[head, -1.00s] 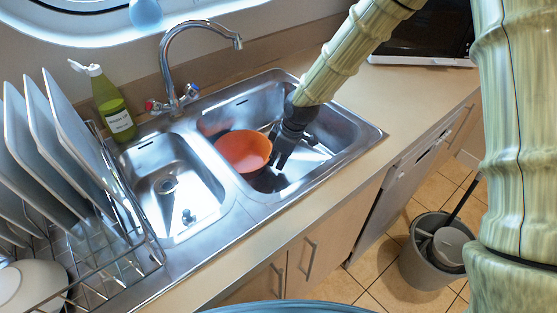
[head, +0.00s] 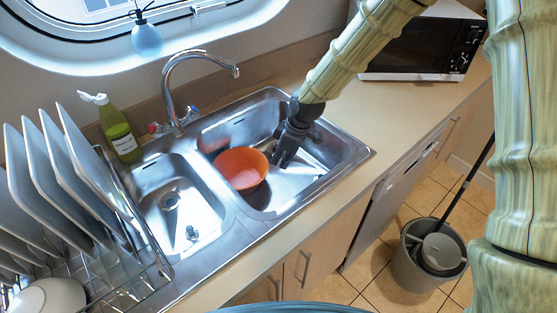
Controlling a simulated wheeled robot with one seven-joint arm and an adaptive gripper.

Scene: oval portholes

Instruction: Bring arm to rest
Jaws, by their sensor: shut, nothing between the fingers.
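My arm (head: 358,50) is a pale green, bamboo-like limb that reaches from the upper right down to the sink. My gripper (head: 281,162) is black, points downward over the right basin of the steel sink (head: 318,185), and is shut and empty. An orange bowl (head: 241,168) sits in that basin, just left of the gripper. The fingertips look close to the bowl's right side, and I cannot tell whether they touch it.
A tap (head: 172,90) rises behind the sink. A green bottle (head: 119,132) and a dish rack with plates (head: 70,165) stand at left. A microwave (head: 425,45) is on the counter at right. A grey bucket (head: 425,265) stands on the floor. The counter right of the sink is clear.

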